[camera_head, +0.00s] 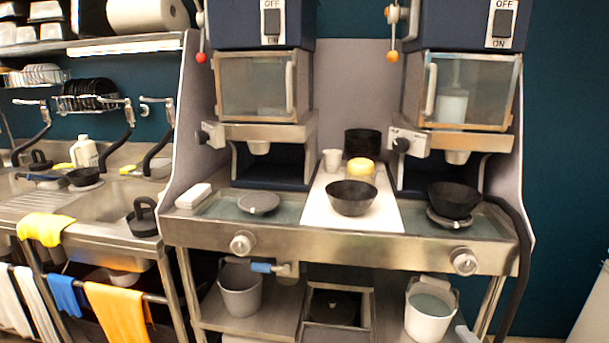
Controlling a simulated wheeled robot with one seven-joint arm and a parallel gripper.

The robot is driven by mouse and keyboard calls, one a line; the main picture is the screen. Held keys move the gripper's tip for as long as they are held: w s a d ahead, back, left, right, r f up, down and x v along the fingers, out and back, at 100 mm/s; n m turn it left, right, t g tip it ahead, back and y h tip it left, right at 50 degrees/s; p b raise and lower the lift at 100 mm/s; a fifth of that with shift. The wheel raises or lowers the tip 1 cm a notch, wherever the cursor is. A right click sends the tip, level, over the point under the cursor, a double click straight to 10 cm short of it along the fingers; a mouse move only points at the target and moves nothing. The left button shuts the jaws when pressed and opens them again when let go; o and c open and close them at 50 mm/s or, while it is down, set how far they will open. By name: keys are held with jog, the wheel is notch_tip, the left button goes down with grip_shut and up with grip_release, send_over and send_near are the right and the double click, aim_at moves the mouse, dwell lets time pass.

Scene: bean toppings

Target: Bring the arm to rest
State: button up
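My gripper and arm are not clearly in view in the head view. The steel counter (335,236) stands ahead with two dispensing machines on it. A black bowl (352,198) sits on the white board (319,205) in the middle. Another black bowl (453,200) sits on a round plate under the right machine (462,90). The round plate under the left machine (264,85) is bare (259,203). Nothing visible is being held.
A yellow item (360,168), a white cup (332,160) and a black container (362,143) stand behind the middle bowl. Buckets (240,289) (430,310) stand on the lower shelf. A sink (105,203) with cloths is at left. A black hose hangs at the counter's right end.

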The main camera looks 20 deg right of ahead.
jog(key=w+a+r+n+g+y, duration=0.1)
jog(key=w+a+r+n+y, duration=0.35)
jog(key=w+a+n, duration=0.4)
jog(key=a+r+n+g+y, duration=0.2)
jog(key=a+n+g, duration=0.15)
jog(key=a, duration=0.65)
jog(key=a+r+n+g+y, duration=0.2)
jog(key=a+n, duration=0.2)
jog(key=a, duration=0.5)
jog(key=s+a+r+n+g+h, duration=0.1)
jog(key=s+a+r+n, duration=0.2)
jog(key=s, duration=0.4)
jog(key=s+a+r+n+g+h+p, duration=0.1)
jog(key=s+a+r, duration=0.25)
jog(key=s, duration=0.35)
jog(key=s+a+r+n+g+h, duration=0.1)
jog(key=s+a+r+n, duration=0.15)
jog(key=s+a, duration=0.35)
notch_tip(320, 180, up, 15)
jog(key=d+p, duration=0.1)
jog(key=p, duration=1.4)
jog(key=shift+s+d, duration=0.2)
jog(key=shift+d, duration=0.1)
